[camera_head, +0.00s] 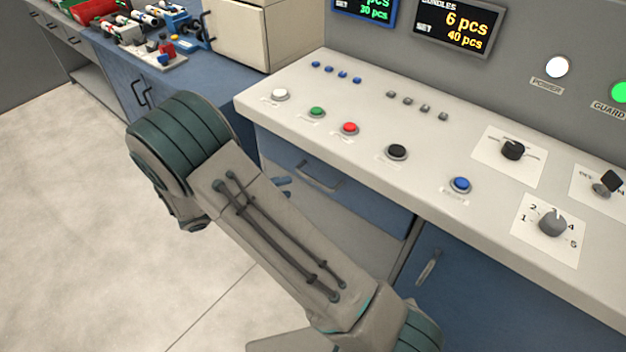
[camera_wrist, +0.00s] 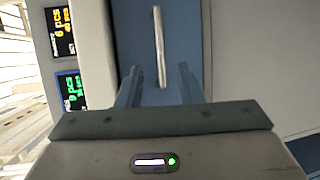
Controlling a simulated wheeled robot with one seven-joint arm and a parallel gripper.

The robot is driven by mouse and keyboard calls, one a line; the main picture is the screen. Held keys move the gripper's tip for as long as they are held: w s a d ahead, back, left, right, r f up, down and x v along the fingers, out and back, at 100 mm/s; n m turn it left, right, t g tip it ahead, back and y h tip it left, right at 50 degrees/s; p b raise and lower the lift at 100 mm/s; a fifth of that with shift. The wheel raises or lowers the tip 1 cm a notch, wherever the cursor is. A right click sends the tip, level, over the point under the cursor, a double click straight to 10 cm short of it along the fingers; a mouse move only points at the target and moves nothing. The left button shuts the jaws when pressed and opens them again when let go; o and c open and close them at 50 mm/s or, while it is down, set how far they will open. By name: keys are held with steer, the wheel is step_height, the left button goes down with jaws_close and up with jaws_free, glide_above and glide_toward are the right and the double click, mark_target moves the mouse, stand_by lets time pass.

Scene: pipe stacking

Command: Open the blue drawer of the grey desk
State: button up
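The grey desk (camera_head: 415,178) has a pale top with buttons and knobs. Its blue drawer (camera_head: 365,196) is under the front edge in the head view and looks closed. The drawer has a bar handle (camera_head: 318,180). In the wrist view the blue drawer front (camera_wrist: 190,30) is ahead, with the pale handle (camera_wrist: 159,45) running up the picture. My gripper (camera_wrist: 158,72) is open and empty, its two blue fingers on either side of the handle's line. I cannot tell whether the fingertips reach the handle. In the head view my arm hides most of the gripper.
A blue cabinet door (camera_head: 465,285) with its own handle is right of the drawer. A blue workbench (camera_head: 118,80) with tools and bins stands at the back left. A beige box (camera_head: 240,35) is beside the desk. The floor at left is clear.

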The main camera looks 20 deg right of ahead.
mark_target(311, 181)
steer(key=x, duration=0.9)
steer(key=shift+d, duration=0.2)
jaws_close()
